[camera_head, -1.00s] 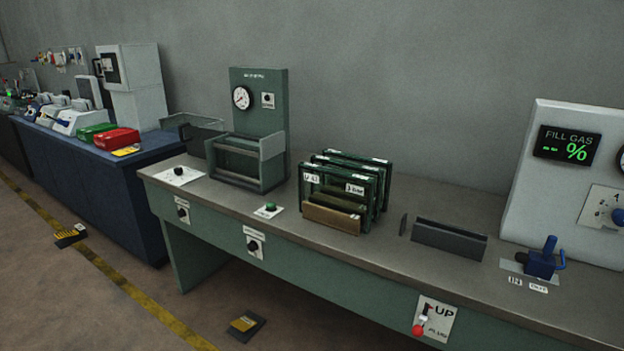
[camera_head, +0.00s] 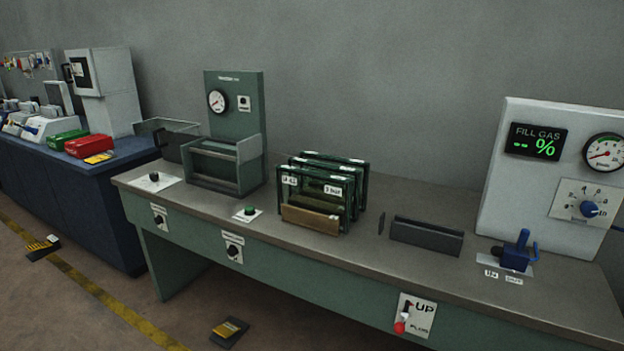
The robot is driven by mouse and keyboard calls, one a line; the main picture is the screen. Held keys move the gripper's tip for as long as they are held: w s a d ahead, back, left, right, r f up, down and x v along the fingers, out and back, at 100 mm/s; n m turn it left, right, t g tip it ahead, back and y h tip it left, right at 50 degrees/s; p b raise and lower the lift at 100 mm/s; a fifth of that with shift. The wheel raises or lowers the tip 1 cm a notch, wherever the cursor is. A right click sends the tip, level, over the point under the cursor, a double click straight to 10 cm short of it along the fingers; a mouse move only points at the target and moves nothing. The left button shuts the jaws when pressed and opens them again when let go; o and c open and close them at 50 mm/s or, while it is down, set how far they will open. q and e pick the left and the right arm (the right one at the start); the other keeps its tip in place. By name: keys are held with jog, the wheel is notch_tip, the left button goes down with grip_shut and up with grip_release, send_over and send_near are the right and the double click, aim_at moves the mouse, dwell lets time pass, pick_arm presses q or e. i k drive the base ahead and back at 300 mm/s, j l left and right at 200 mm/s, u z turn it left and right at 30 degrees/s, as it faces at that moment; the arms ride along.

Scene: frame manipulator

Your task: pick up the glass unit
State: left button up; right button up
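Several glass units (camera_head: 330,184) with dark green frames stand upright, one behind another, in a wooden rack (camera_head: 311,219) at the middle of the green bench. The front unit carries two white labels; the print on them is too small to read surely. The units behind it are partly hidden. Neither of my grippers shows in the head view.
A green fixture (camera_head: 224,165) with a gauge panel stands left of the units. To the right are a dark slotted holder (camera_head: 426,237), a blue valve (camera_head: 518,251) and a white fill gas panel (camera_head: 545,170). A red-handled lever (camera_head: 401,325) is on the bench front.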

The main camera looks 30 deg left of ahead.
aim_at(322, 193)
jog(key=i+j, duration=0.3)
jog(key=j, duration=0.2)
jog(key=i+j, duration=0.3)
jog(key=j, duration=0.15)
